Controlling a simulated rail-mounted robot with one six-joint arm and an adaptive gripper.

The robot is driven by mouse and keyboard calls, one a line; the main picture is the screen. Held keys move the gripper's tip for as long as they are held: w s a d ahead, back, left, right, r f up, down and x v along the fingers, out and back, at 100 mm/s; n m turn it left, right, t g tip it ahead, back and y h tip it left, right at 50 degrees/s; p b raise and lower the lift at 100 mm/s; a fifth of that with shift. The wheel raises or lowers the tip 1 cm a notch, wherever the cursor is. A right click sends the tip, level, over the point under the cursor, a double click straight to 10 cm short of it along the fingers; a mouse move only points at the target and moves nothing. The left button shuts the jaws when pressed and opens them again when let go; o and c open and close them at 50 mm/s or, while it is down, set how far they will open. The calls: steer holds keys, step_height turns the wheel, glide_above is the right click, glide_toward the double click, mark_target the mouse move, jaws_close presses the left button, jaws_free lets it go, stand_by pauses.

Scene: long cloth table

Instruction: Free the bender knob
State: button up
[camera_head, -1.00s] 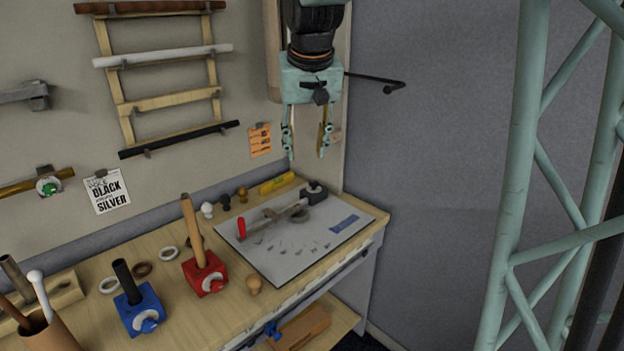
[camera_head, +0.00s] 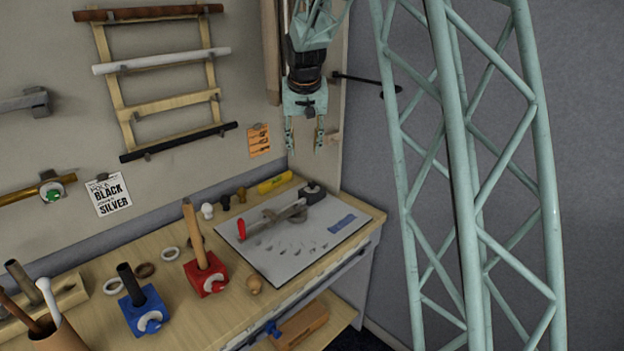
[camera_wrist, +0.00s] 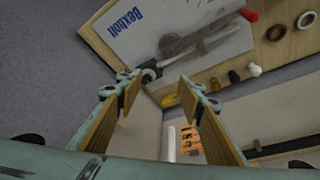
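The bender is a pale plate (camera_head: 290,258) at the right end of the table, with a grey lever (camera_head: 284,211) ending in a red grip (camera_head: 241,230). A dark block (camera_head: 312,192) with a knob-like top stands at the plate's back corner; whether this is the bender knob I cannot tell for sure. In the wrist view a small round pale-and-dark knob (camera_wrist: 149,74) shows just beyond the fingertips. My gripper (camera_head: 304,142) is open and empty, pointing down above the plate's back corner, apart from it. Its two fingers also show spread in the wrist view (camera_wrist: 160,88).
Small knobs (camera_head: 208,210) and a yellow cylinder (camera_head: 275,183) lie along the table's back edge. A red block (camera_head: 206,275) and a blue block (camera_head: 144,314) hold upright rods at left.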

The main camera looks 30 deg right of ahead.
steer(key=m+p, duration=0.1)
steer(key=p, duration=0.3)
glide_toward(312, 183)
steer(key=a+v, duration=0.1)
steer(key=v, duration=0.5)
steer(key=shift+d, duration=0.25)
steer(key=shift+f, duration=0.1)
steer(key=shift+d+x, duration=0.15)
steer(key=shift+x, duration=3.25)
steer(key=shift+d+x, duration=0.1)
steer(key=shift+x, duration=3.3)
steer(key=shift+c, duration=0.7)
steer(key=c, duration=0.7)
